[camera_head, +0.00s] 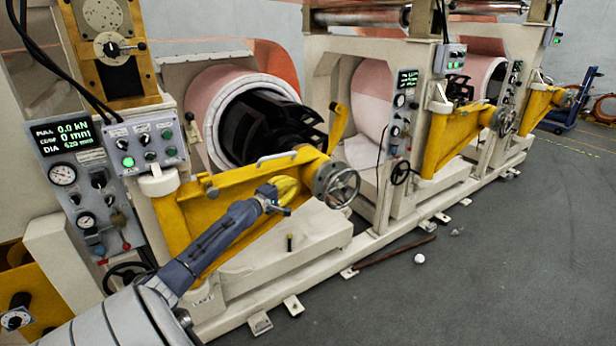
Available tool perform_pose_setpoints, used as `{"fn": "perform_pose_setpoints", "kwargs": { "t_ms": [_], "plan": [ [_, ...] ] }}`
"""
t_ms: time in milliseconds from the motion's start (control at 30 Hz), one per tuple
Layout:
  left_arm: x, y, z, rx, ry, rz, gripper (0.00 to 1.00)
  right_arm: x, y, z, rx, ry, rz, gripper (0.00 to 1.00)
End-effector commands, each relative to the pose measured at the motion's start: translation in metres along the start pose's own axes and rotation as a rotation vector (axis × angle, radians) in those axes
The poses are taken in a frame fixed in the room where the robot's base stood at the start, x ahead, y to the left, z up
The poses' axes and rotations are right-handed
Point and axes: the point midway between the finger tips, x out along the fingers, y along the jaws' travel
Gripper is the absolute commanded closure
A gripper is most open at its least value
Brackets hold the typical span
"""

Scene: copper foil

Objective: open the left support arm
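The left support arm (232,183) is a yellow beam hinged at the left machine post. It reaches to the right, in front of the large copper foil roll (212,100) and its black core (262,125). A handwheel (336,184) sits at the beam's outer end, and a pale bar handle (276,158) is on its top edge. My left gripper (278,204) is at the front face of the beam, left of the handwheel and below the bar handle. Its fingers are small and partly hidden, so I cannot tell whether they are open or touching the beam. My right gripper is out of view.
A control panel (143,143) with a lit green button and a display (68,134) stand left of the beam. More machine stations with yellow arms (450,140) stand to the right.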

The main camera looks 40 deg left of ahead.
Motion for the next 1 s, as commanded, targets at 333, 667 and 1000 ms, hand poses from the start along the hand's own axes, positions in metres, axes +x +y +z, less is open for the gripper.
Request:
{"fn": "perform_pose_setpoints", "kwargs": {
  "t_ms": [333,667,1000],
  "plan": [
    [0.040,0.001,0.001,-0.002,0.000,0.001,1.00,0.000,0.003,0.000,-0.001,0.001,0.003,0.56],
    [0.071,0.000,0.000,0.000,0.001,0.001,1.00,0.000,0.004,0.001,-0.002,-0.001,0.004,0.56],
    [0.085,0.000,0.001,0.002,0.000,0.000,1.00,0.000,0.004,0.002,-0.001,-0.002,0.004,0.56]
  ]
}}
